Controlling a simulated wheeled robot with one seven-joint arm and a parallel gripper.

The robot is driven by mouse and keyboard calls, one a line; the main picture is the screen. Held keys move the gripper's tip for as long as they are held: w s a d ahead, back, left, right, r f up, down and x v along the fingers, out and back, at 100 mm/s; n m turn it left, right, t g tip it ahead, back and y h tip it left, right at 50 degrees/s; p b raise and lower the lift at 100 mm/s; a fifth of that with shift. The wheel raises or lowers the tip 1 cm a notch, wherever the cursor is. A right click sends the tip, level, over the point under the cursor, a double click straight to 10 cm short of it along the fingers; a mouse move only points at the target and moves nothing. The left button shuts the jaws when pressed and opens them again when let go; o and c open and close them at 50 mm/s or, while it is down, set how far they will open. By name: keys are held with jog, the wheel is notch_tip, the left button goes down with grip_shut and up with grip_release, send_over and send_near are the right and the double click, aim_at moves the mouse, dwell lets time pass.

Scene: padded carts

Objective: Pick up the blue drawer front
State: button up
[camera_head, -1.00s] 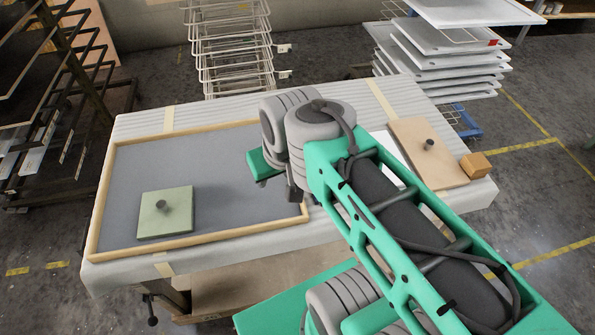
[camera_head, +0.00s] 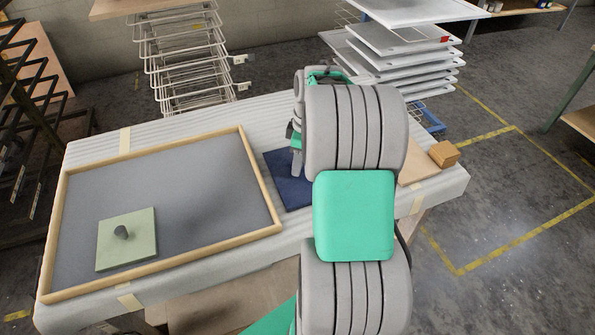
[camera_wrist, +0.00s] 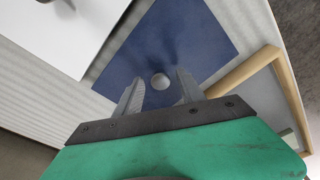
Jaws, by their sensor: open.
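The blue drawer front (camera_head: 283,187) lies flat on the padded cart, just right of the wood-framed tray. My arm hides its right part in the head view. In the wrist view the blue drawer front (camera_wrist: 185,35) fills the middle, with a round pale knob (camera_wrist: 160,81) on it. My gripper (camera_wrist: 160,92) is open, with one finger on each side of the knob in the picture. I cannot tell the height left between fingertips and panel. In the head view my gripper (camera_head: 296,160) is partly hidden and appears over the blue panel.
A green panel with a dark knob (camera_head: 126,240) lies inside the wood-framed tray (camera_head: 262,190). A wooden panel (camera_head: 415,170) and small wooden block (camera_head: 443,154) are at the cart's right. Racks stand behind.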

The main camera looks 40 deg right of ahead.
jog(key=shift+w+f, duration=0.1)
jog(key=shift+f, duration=0.55)
jog(key=shift+a, duration=0.1)
grip_shut()
